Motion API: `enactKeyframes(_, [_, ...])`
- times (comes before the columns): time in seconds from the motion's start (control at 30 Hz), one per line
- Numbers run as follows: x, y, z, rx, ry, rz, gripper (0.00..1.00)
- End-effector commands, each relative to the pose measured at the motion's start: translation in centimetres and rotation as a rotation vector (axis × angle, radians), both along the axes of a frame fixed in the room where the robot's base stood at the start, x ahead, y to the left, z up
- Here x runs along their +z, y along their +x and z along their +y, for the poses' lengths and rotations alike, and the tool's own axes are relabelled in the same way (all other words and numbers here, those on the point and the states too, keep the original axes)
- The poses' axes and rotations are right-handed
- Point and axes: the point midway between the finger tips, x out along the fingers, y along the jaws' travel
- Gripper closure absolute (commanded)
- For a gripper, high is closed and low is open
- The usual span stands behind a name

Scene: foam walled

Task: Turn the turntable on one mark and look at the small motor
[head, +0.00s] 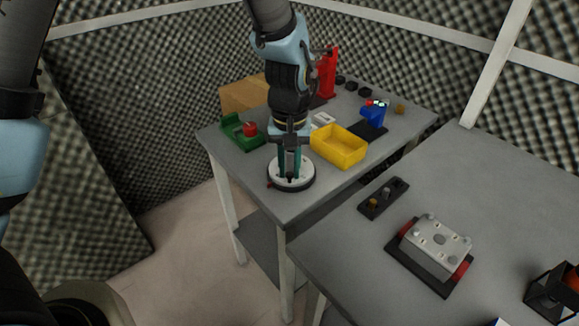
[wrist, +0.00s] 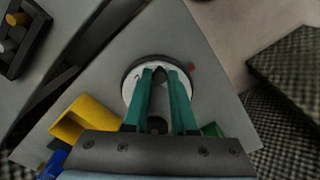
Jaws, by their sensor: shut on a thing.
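The turntable (head: 308,182) is a white disc with a black rim at the near corner of the far grey table. It also shows in the wrist view (wrist: 130,92), with a red mark (wrist: 191,66) beside its rim. My gripper (head: 290,174) points down over the disc, its green fingers shut on a small dark peg (wrist: 158,73) on the turntable. A dark round thing (wrist: 157,125) shows between the fingers in the wrist view; it may be the small motor, but the fingers partly hide it and I cannot tell.
A yellow bin (head: 339,148) stands close right of the turntable, and a green holder with a red part (head: 249,130) stands behind it to the left. A blue device (head: 373,114) and a red stand (head: 328,74) are farther back. A grey fixture (head: 436,246) is on the nearer table.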

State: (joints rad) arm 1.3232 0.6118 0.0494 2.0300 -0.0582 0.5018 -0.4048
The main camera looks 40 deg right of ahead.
Motion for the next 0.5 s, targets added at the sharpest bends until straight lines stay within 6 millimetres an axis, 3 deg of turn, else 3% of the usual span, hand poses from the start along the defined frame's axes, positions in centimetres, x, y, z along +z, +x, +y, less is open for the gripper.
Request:
enactKeyframes(0.03, [0.12,-0.04,-0.2,-0.001,-0.005,0.0,1.0])
enactKeyframes(0.07, [0.12,-0.04,-0.2,-0.001,-0.005,0.0,0.73])
enactKeyframes(0.3, [0.06,-0.05,-0.11,-0.001,-0.003,0.0,0.46])
enactKeyframes(0.5, [0.03,-0.04,-0.06,-0.001,-0.001,0.0,0.46])
